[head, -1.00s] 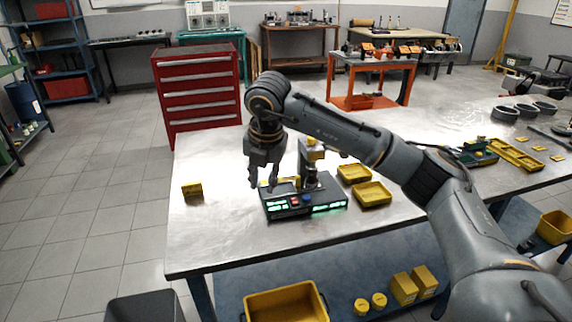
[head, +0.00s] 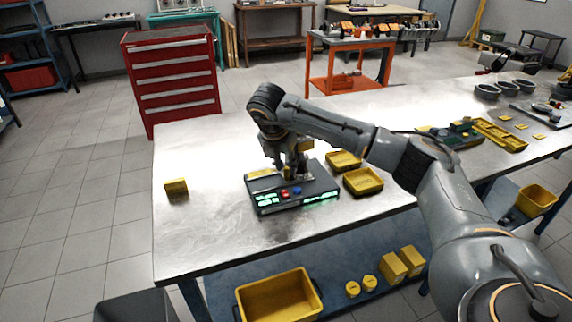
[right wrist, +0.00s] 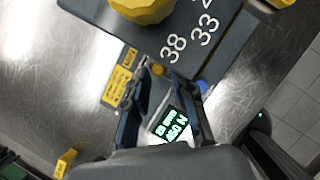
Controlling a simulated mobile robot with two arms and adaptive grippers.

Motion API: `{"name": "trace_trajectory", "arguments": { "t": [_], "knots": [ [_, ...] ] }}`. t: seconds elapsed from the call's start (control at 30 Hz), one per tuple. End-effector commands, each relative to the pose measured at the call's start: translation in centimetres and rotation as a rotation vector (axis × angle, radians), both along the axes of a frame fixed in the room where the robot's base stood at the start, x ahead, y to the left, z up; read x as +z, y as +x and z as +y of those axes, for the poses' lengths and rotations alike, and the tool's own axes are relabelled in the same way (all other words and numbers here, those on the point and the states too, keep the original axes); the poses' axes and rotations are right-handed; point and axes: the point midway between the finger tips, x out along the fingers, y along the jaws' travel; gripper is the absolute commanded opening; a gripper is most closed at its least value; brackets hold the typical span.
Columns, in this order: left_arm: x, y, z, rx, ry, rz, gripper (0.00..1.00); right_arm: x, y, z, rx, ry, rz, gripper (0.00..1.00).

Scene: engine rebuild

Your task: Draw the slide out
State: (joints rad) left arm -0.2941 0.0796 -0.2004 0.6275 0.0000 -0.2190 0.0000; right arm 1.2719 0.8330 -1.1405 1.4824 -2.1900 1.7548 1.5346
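A dark bench device (head: 292,198) stands on the metal table, with green lit displays and red and blue buttons on its front. In the right wrist view its display (right wrist: 172,125) reads about 450 N. A dark block marked 38 and 33 (right wrist: 190,48) with a yellow knob (right wrist: 143,8) is above it. I cannot clearly make out which part is the slide. My right gripper (head: 288,174) points down over the device; its fingers (right wrist: 160,75) look apart, with a small gold knob (right wrist: 158,70) near their tips. Contact is unclear. My left gripper is out of view.
A yellow block (head: 176,190) stands left on the table. Two yellow trays (head: 363,181) sit close right of the device. More yellow trays (head: 500,135) and dark rings (head: 487,92) lie farther right. The table front is clear.

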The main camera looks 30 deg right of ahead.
Motion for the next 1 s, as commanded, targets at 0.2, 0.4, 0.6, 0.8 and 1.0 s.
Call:
{"name": "trace_trajectory", "arguments": {
  "t": [0.2, 0.4, 0.6, 0.8, 1.0],
  "knots": [
    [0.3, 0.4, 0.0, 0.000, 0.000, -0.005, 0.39, -1.5, 0.3, -0.5, 0.001, -0.002, 0.001, 0.25],
    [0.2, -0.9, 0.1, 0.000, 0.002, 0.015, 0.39, -1.6, 0.3, -0.6, 0.001, -0.001, 0.000, 0.25],
    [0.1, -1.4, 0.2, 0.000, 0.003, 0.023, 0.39, -1.5, 0.3, -0.6, 0.000, -0.001, -0.001, 0.00],
    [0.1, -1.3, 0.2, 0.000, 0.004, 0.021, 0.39, -1.5, 0.3, -0.6, 0.000, 0.000, 0.000, 0.00],
    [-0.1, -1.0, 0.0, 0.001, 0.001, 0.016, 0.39, -1.6, 0.5, -0.7, -0.001, 0.001, -0.001, 0.00]
  ]
}}
